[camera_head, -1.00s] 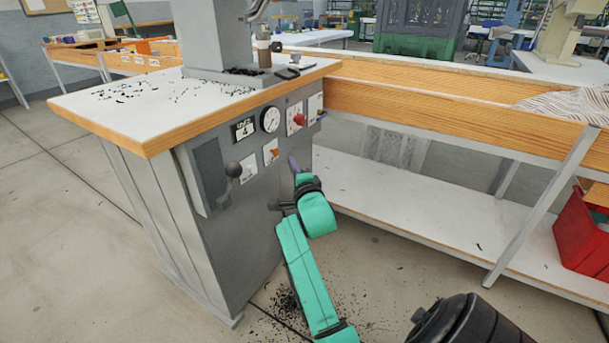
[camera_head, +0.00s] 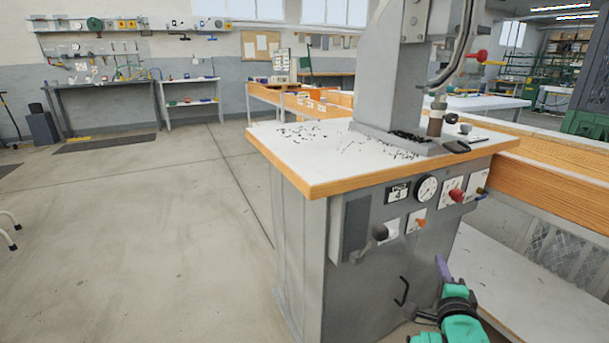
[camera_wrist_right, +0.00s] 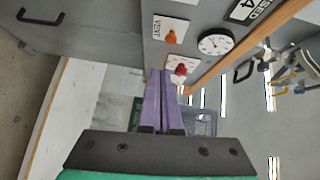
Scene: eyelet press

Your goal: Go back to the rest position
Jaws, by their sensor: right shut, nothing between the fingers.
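My right gripper (camera_head: 441,268) is low in front of the grey press cabinet (camera_head: 375,285), at the lower right of the head view. In the right wrist view its purple fingers (camera_wrist_right: 161,85) lie together with nothing between them. They point past the cabinet front. My green right arm comes in from the bottom edge. The eyelet press (camera_head: 385,85) stands on the cabinet's white top with a wooden edge. The cabinet front carries a gauge (camera_head: 426,188), a red knob (camera_head: 456,194), an orange knob (camera_head: 420,222) and a dark-knobbed lever (camera_head: 379,232). My left gripper is not visible.
Small black bits lie over the cabinet top (camera_head: 300,165). A wooden bench (camera_head: 560,185) with a lower shelf (camera_head: 530,290) adjoins on the right. Open concrete floor (camera_head: 150,230) lies to the left. A workbench (camera_head: 105,90) stands by the far wall.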

